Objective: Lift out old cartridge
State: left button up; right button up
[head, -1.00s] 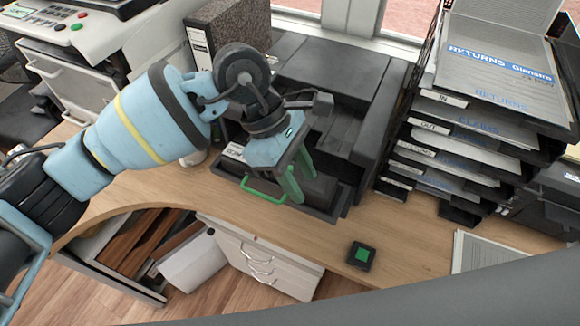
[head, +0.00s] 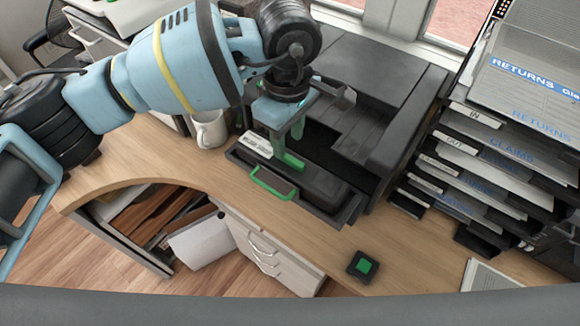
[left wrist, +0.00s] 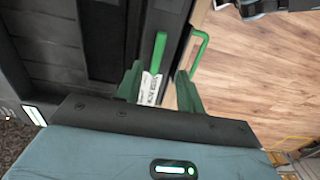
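The black printer (head: 365,85) stands on the counter with its front tray (head: 345,215) out. A long dark cartridge (head: 325,187) lies in the tray. A green handle (head: 270,185) is at the tray's front; it also shows in the left wrist view (left wrist: 201,45). A white label (head: 257,145) is at the tray's left end. My left gripper (head: 287,147) is over that left part, its green fingers pointing down. In the left wrist view the fingers are apart (left wrist: 159,72), with a green tab (left wrist: 159,48) showing in line with the gap. Contact cannot be told. My right gripper is not in view.
A white mug (head: 208,130) stands left of the tray. A small black block with a green top (head: 362,265) lies on the counter front. Stacked paper trays (head: 470,165) stand at right.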

aim_at(290, 158)
pick_arm(q)
jog(key=shift+w+d+f+p, duration=0.1)
jog(key=shift+f+p, duration=0.05)
jog(key=shift+f, duration=1.15)
jog(key=shift+w+f+p, duration=0.1)
jog(key=shift+f+p, duration=0.05)
jog(key=shift+f, duration=1.15)
jog(key=shift+c, duration=0.2)
grip_shut()
